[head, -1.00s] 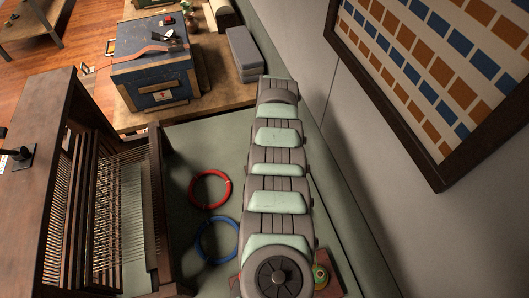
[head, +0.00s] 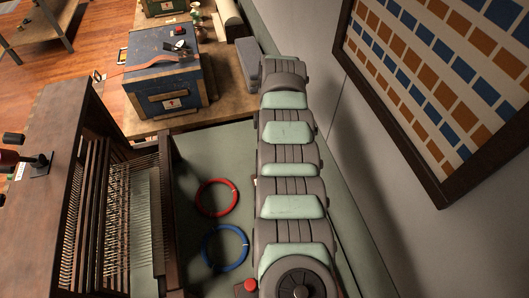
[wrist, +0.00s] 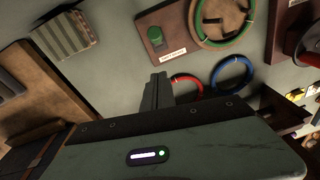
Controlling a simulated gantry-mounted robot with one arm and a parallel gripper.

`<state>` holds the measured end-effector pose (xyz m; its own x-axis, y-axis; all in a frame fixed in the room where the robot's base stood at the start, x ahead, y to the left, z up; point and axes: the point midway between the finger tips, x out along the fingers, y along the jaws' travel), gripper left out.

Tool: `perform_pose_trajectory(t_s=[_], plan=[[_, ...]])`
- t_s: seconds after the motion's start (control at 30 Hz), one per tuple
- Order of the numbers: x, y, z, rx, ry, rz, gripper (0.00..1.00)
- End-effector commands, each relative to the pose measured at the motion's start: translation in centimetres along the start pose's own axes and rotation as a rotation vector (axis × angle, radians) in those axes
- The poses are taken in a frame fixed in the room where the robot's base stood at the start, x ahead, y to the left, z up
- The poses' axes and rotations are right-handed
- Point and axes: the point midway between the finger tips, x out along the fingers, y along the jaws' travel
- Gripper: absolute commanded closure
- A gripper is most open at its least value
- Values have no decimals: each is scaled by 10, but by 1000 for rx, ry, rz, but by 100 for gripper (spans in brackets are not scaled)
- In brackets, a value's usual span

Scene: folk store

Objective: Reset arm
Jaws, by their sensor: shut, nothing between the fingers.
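My arm (head: 290,180) runs down the middle of the head view over a grey-green surface. My gripper is out of sight there. In the wrist view my gripper (wrist: 158,90) is shut and empty, its fingers together. Beyond the fingers lie a red ring (wrist: 187,77) and a blue ring (wrist: 232,57), partly hidden by my gripper. In the head view the red ring (head: 197,197) and the blue ring (head: 203,248) lie flat, left of my arm and apart from it.
A dark wooden loom (head: 48,180) stands at left. A blue chest (head: 165,85) and a grey block (head: 247,62) are at the back. A framed pattern (head: 440,90) hangs at right.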

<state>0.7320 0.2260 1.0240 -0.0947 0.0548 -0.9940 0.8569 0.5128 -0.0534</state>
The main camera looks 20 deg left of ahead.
Motion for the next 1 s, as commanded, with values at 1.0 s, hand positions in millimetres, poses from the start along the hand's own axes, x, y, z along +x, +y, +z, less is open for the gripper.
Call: perform_pose_trajectory(t_s=[1.0], plan=[[-79, -3, -6, -1, 0, 1, 100]])
